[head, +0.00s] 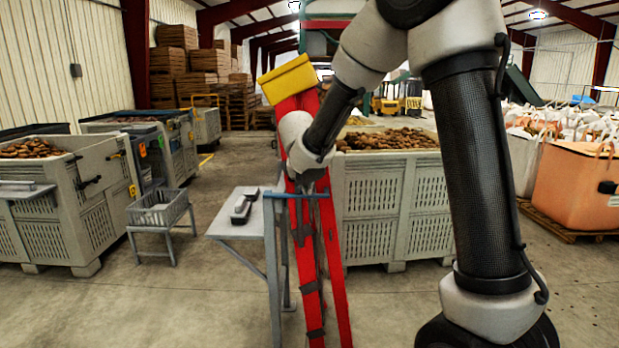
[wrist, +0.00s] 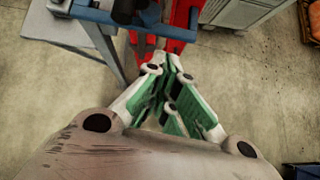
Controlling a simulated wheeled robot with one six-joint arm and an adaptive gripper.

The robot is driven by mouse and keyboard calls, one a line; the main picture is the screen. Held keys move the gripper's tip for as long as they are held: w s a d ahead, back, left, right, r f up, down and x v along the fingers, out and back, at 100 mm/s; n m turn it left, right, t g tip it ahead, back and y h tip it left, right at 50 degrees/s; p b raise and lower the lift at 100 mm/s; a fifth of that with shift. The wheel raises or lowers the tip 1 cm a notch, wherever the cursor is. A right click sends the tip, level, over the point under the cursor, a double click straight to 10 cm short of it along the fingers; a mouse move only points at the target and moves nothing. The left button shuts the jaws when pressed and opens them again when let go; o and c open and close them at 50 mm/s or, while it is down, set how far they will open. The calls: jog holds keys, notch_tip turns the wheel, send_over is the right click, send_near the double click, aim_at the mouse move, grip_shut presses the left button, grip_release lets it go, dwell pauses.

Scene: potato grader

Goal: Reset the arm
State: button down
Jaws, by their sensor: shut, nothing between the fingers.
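My arm comes down from the top right of the head view, and its wrist hangs in front of a red stepladder (head: 334,262) with a yellow top (head: 288,79). My gripper (wrist: 172,66) shows in the wrist view with its green-padded fingers drawn together and nothing between them. It points down toward the ladder's red rails (wrist: 181,28) and the floor. In the head view the fingers are hard to make out against the ladder. I cannot tell whether they touch it.
A small grey table (head: 238,227) with a dark hand tool (head: 243,207) stands just left of the ladder. A blue bar (head: 295,195) crosses close by. A slatted potato bin (head: 372,205) stands behind. A grey crate (head: 158,214) and more bins are left. Front floor is open.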

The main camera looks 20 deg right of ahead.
jog(key=s+d+r+m+g+y, duration=0.1)
jog(key=s+d+r+m, duration=0.1)
jog(key=s+m, duration=0.8)
jog(key=s+d+r+m+g+y, duration=0.1)
jog(key=s+d+m, duration=0.4)
jog(key=s+m, duration=0.6)
jog(key=s+d+r+m+g+y, duration=0.1)
jog(key=s+d+r+m, duration=0.2)
jog(key=s+m, duration=0.7)
jog(key=s+d, duration=0.1)
jog(key=s, duration=0.6)
jog(key=shift+s+r, duration=0.2)
jog(key=shift+r, duration=0.2)
